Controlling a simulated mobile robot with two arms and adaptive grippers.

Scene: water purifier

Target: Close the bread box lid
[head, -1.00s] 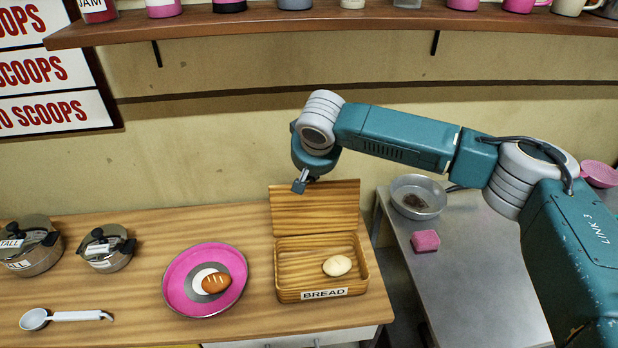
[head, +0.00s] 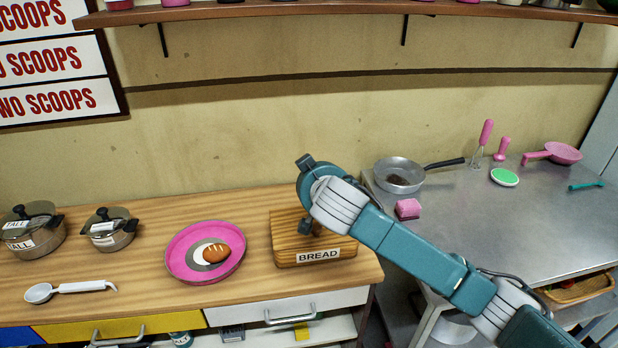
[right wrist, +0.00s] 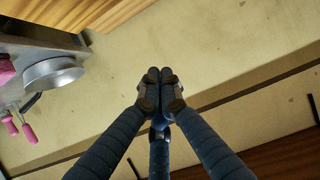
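The bread box (head: 319,256), a wooden box with a BREAD label on its front, stands near the right end of the wooden counter. Its lid (head: 285,228) lies down over the top of the box, partly covered by my right arm, so I cannot tell whether it sits fully flush. The roll inside is hidden. My right gripper (head: 306,227) is low over the lid, mostly hidden behind my wrist; contact cannot be made out. In the right wrist view its fingers (right wrist: 157,78) are together with nothing visible between them. My left gripper is out of view.
A pink plate (head: 178,262) with a brown bread roll (head: 216,253) is left of the box. A metal table (head: 465,215) on the right holds a pan (head: 399,176) and a pink sponge (head: 408,208).

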